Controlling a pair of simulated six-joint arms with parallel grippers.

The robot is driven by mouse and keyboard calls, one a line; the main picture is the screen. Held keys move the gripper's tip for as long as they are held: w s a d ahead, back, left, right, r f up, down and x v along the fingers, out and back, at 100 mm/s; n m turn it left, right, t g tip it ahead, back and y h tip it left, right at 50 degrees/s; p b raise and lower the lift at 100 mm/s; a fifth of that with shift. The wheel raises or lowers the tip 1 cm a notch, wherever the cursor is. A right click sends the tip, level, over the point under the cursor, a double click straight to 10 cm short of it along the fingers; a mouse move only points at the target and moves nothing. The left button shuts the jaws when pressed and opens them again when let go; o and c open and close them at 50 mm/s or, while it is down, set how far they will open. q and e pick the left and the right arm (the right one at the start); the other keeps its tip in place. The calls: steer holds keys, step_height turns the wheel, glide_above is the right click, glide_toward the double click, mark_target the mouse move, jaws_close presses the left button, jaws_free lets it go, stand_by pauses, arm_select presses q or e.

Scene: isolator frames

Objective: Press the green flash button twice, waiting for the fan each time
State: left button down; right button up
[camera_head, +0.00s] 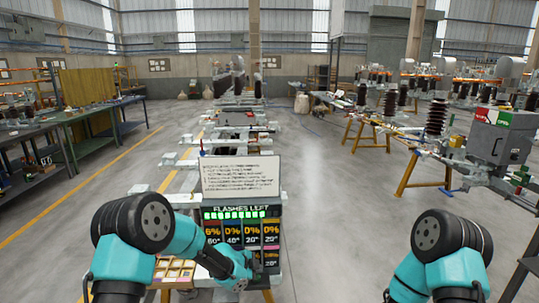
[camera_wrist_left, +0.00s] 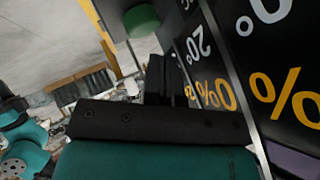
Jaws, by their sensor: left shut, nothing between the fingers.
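The panel headed "FLASHES LEFT" (camera_head: 240,209) stands in front of me, with a row of lit green marks (camera_head: 235,215). Below it are coloured columns with percent and degree readings; the leftmost seems to read 6% and 60°, the others 0%. My left gripper (camera_head: 256,264) is at the panel's lower part, shut and empty. In the left wrist view its dark fingers (camera_wrist_left: 158,78) lie beside the panel face, and the round green button (camera_wrist_left: 142,20) is beyond them, apart in the picture. I cannot make out the button in the head view. My right gripper is out of view.
A white sheet of text (camera_head: 240,176) stands above the panel. A tray of small coloured squares (camera_head: 175,270) is left of it. A bench with insulators (camera_head: 437,118) and a grey box (camera_head: 497,140) stand at right. Open floor lies on both sides.

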arm_select(q)
step_height(320, 180, up, 6)
stand_by(0.7)
steer(key=shift+f, duration=0.1)
stand_by(0.4)
steer(key=s+a+f+n+g, duration=0.1)
steer(key=s+a+f+n, duration=0.5)
steer(key=s+f, duration=0.3)
steer(key=s+a+f+n+g+y, duration=0.1)
steer(key=s+a+f+n, duration=0.3)
steer(key=s, duration=0.5)
steer(key=s+a+f+n+g+y, duration=0.1)
steer(key=s+a+f+n, duration=0.3)
steer(key=s+n, duration=0.2)
steer(key=s+a+f+n+g+y, duration=0.1)
steer(key=s+a+f+n+g, duration=0.1)
steer(key=s, duration=0.9)
step_height(320, 180, down, 3)
steer(key=a+n, duration=0.1)
steer(key=n, duration=0.1)
steer(key=shift+s+a+n, duration=0.3)
steer(key=shift+a+n, duration=0.1)
